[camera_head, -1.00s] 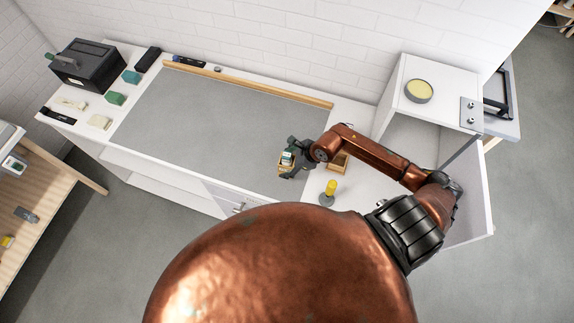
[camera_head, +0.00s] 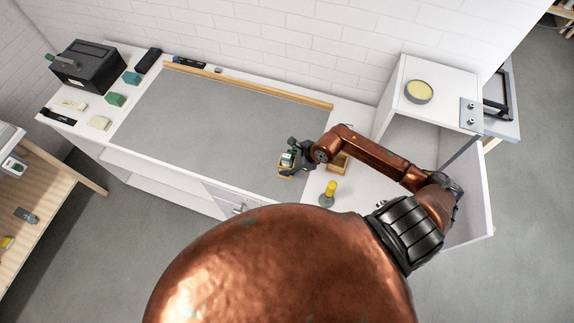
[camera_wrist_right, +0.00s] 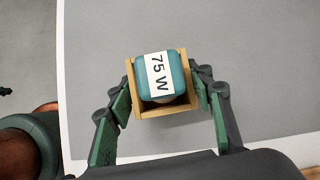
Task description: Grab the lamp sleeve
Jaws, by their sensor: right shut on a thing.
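The lamp sleeve (camera_wrist_right: 182,82) shows as a teal rounded piece with a white "75 W" label, set in a square, light wooden surround. It also shows small in the head view (camera_head: 287,158). My right gripper (camera_wrist_right: 163,105) is shut on it, with one green-padded finger at each side of the wooden surround. In the head view my right gripper (camera_head: 289,162) is over the right end of the grey worktop. I cannot tell whether the sleeve touches the surface. My left gripper is out of view.
A yellow-topped peg (camera_head: 330,190) and a small wooden box (camera_head: 338,162) are close to my right gripper. A white cabinet (camera_head: 398,120) stands to the right. The grey worktop (camera_head: 205,120) is mostly clear.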

